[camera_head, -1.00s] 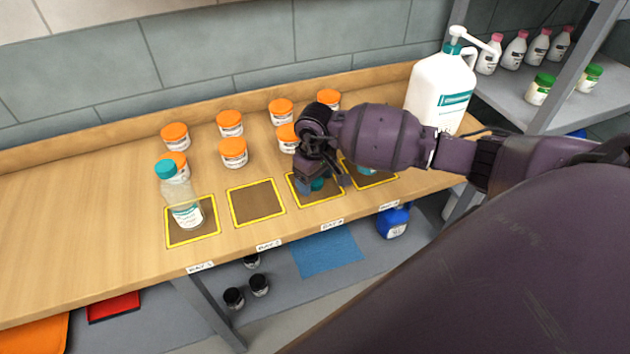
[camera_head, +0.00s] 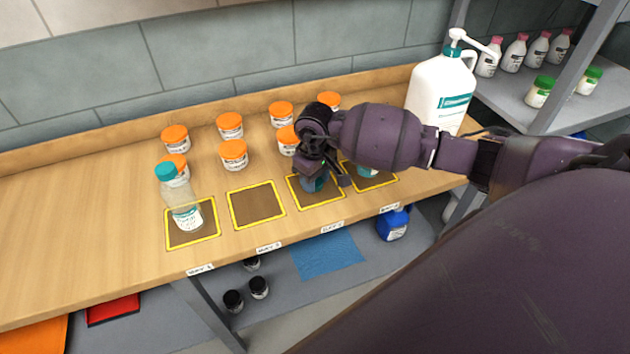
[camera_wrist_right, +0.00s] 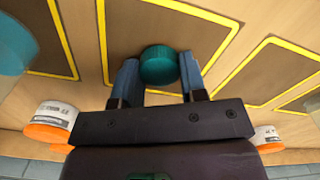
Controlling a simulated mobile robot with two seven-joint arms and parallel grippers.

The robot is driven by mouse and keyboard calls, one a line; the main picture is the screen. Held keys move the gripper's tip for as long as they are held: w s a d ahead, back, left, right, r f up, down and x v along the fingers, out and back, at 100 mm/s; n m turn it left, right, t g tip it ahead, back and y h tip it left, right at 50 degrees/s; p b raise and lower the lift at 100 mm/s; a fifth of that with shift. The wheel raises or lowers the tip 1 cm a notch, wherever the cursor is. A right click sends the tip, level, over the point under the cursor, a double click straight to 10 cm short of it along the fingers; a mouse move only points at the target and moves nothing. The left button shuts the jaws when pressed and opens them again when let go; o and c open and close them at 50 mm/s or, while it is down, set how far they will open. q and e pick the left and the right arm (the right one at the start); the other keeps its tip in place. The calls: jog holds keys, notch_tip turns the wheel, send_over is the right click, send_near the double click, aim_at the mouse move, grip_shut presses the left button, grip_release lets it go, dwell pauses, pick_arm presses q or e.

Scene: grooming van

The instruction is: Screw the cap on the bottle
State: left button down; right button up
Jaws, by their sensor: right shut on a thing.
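My right gripper (camera_head: 328,182) is low over the third yellow-framed square. In the right wrist view, its two blue-grey fingers (camera_wrist_right: 160,80) are shut on a teal cap (camera_wrist_right: 158,66), one finger on each side. In the head view the gripper mostly hides this cap, and I cannot tell whether it touches the counter. A clear bottle (camera_head: 186,216) with a white label stands upright in the first square, with a teal top (camera_head: 166,171). A partly hidden teal thing (camera_head: 367,171) is in the fourth square, behind the gripper. My left gripper is not in view.
Several orange-lidded jars (camera_head: 234,153) stand behind the squares. The second square (camera_head: 256,206) is empty. A white pump jug (camera_head: 438,92) stands at the counter's right end, close to my forearm. The counter's left part (camera_head: 70,230) is clear.

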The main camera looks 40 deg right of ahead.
notch_tip(320, 180, up, 19)
jog(key=b, duration=0.1)
jog(key=shift+r, duration=0.2)
dwell(0.3)
